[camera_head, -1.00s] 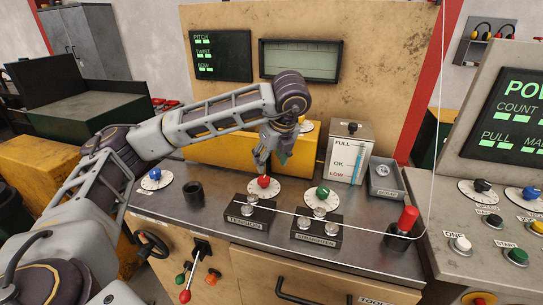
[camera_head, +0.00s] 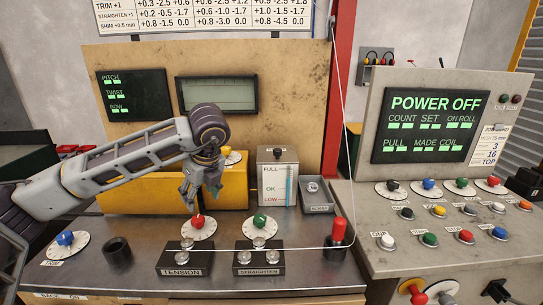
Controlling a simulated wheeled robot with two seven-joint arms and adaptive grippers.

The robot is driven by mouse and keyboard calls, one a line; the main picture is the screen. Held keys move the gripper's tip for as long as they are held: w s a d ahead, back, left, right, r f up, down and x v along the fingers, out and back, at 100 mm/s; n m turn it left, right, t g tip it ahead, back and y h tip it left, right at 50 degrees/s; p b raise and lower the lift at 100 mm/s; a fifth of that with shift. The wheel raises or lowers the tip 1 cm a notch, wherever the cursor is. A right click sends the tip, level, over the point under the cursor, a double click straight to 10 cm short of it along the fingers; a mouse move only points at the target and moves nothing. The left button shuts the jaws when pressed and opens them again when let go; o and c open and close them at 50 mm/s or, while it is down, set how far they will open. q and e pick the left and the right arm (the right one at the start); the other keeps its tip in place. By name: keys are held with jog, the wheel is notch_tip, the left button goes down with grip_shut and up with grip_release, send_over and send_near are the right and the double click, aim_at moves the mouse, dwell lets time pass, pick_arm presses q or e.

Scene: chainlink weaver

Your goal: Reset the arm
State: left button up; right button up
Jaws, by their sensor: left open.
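My left arm comes in from the left and reaches over the machine's worktop. Its gripper (camera_head: 201,199) points down just above the red knob (camera_head: 198,221) on a white dial, with its fingers apart. I cannot tell whether the fingertips touch the knob. Nothing shows between the fingers. A green knob (camera_head: 260,220) on its own dial is to the right, and a blue knob (camera_head: 65,238) is at the far left. The right gripper is not in view.
The TENSION block (camera_head: 182,271) and STRAIGHTEN block (camera_head: 259,270) stand in front, with a wire running right across them. A red-topped post (camera_head: 338,231) and a level gauge (camera_head: 278,178) stand nearby. A control console (camera_head: 450,250) reading POWER OFF fills the right.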

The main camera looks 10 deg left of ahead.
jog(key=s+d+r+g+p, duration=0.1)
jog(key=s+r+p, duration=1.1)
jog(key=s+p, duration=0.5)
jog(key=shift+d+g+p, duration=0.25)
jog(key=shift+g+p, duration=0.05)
jog(key=shift+p, duration=2.05)
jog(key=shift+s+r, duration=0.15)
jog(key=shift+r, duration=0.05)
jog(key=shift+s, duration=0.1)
